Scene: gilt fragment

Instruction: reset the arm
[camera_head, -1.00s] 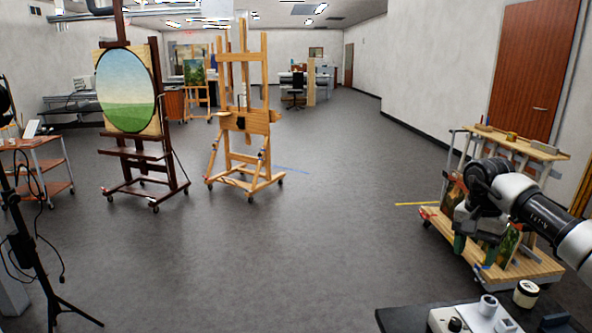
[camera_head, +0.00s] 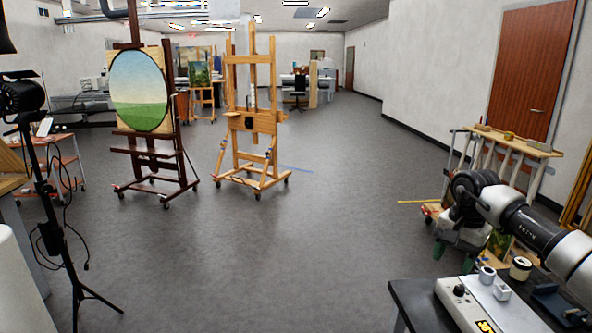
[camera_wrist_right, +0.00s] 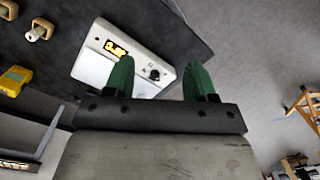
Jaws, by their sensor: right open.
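My right arm comes in from the right in the head view, and its gripper (camera_head: 451,250) hangs pointing down, with green fingertips partly seen. In the right wrist view the gripper (camera_wrist_right: 161,80) shows two green fingers spread apart with nothing between them. It is open, above the edge of a dark table (camera_wrist_right: 185,20). A white device (camera_wrist_right: 140,55) with a lit yellow display and a black knob lies beyond the left finger, apart from it as far as I can tell. My left gripper is not in either view.
The dark table (camera_head: 402,292) carries the white device (camera_head: 470,305) and a jar (camera_head: 521,268). A wooden cart (camera_head: 515,143) stands behind my right arm. Two easels (camera_head: 152,165) (camera_head: 252,120) and a black light stand (camera_head: 62,245) stand at the left. The middle floor is clear.

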